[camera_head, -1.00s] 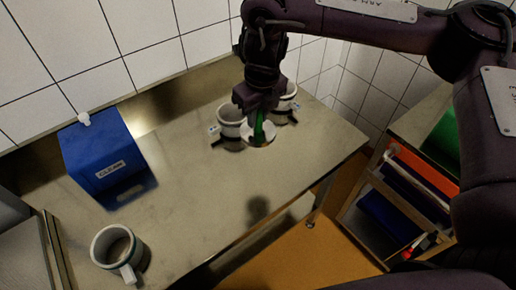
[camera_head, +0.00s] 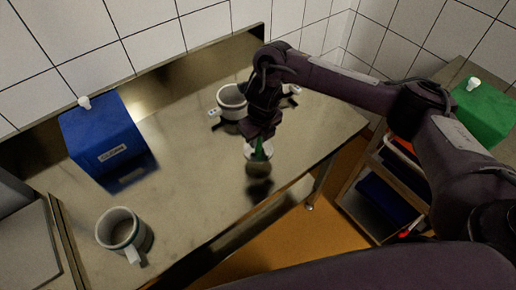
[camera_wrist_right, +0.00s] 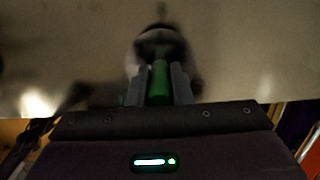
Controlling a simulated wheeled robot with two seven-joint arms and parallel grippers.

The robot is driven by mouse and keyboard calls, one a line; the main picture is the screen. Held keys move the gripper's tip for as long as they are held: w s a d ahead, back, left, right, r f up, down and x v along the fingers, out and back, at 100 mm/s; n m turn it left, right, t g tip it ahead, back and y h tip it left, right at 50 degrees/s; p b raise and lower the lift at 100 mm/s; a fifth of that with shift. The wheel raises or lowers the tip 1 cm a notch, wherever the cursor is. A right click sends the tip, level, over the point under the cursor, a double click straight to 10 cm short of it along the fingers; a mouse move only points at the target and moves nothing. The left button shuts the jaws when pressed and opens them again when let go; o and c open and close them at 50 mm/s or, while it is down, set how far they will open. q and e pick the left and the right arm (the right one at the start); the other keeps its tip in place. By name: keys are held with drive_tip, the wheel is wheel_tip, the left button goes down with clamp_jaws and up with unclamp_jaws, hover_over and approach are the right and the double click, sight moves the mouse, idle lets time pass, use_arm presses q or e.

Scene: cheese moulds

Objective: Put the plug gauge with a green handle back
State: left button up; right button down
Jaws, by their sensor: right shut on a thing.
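The plug gauge has a green handle (camera_head: 260,151) and a paler round end below it. My right gripper (camera_head: 261,138) is shut on the handle over the steel table (camera_head: 190,180), near its front edge. The gauge appears raised, with a dark patch below it. In the right wrist view the green handle (camera_wrist_right: 159,84) sits between my two fingers (camera_wrist_right: 160,92), and the gauge's end beyond is dark and blurred. A white mould (camera_head: 232,101) stands behind my gripper, with another one partly hidden by my arm. My left gripper is out of view.
A blue box (camera_head: 100,135) with a white knob and a label stands at the back left. A green box (camera_head: 485,115) is at the far right, above a shelved cart (camera_head: 372,205). The table's middle is clear.

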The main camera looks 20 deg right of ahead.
sight(258, 148)
wheel_tip(258, 148, down, 4)
drive_tip(key=shift+a+f+b, duration=0.1)
drive_tip(key=shift+b, duration=0.6)
drive_tip(key=shift+f, duration=0.25)
drive_tip(key=c, duration=1.3)
unclamp_jaws()
drive_tip(key=shift+r, duration=0.1)
